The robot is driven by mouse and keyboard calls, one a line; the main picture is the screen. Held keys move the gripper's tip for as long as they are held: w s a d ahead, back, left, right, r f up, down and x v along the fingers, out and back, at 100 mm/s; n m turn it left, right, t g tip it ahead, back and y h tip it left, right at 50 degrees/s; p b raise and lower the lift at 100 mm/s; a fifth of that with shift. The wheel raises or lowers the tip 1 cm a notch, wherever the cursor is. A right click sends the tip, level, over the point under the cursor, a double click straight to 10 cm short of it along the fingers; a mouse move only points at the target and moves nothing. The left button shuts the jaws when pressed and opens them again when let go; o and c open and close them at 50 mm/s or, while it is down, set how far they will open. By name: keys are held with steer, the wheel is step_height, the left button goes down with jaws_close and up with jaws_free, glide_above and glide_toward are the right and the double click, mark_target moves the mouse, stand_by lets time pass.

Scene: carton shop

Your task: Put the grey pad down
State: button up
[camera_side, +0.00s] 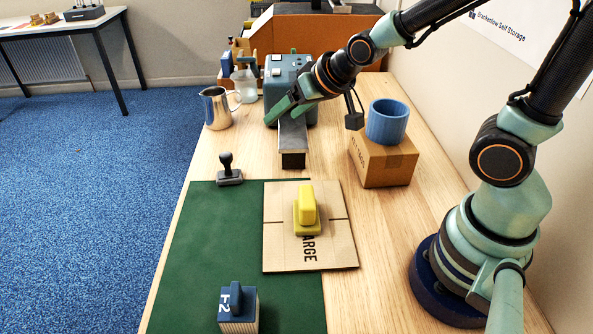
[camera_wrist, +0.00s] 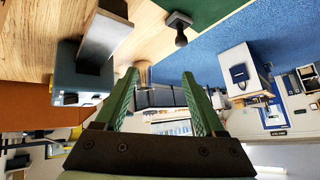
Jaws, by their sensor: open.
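No separate grey pad shows clearly. The closest matches are a dark hand stamp (camera_side: 229,172) with a grey rectangular base and a flat grey-topped arm (camera_side: 293,137) reaching forward from a blue-grey machine (camera_side: 288,75). The stamp stands upright at the back of the green mat (camera_side: 200,240). My gripper (camera_side: 284,110) is open above the machine's front, near the grey arm; I cannot tell whether they touch. In the wrist view the fingers (camera_wrist: 159,80) are apart with nothing held between them. The stamp (camera_wrist: 180,30) and grey arm (camera_wrist: 105,38) show beyond them.
A yellow handled block (camera_side: 306,208) stands on flat cardboard (camera_side: 280,255) over the mat. A blue handled block (camera_side: 238,308) is at the front. A metal jug (camera_side: 216,108) is left of the machine. A blue cup (camera_side: 387,120) sits on a small carton (camera_side: 384,162) to the right.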

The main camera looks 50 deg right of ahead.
steer(key=s+d+r+n+g, duration=0.1)
steer(key=s+r, duration=0.2)
steer(key=s, duration=0.2)
steer(key=s+d+r+n+g, duration=0.1)
steer(key=s+d+r+g, duration=0.1)
steer(key=s, duration=0.3)
steer(key=shift+s+d+r+h, duration=0.25)
steer(key=shift+s+r+h, duration=0.15)
steer(key=shift+r, duration=0.3)
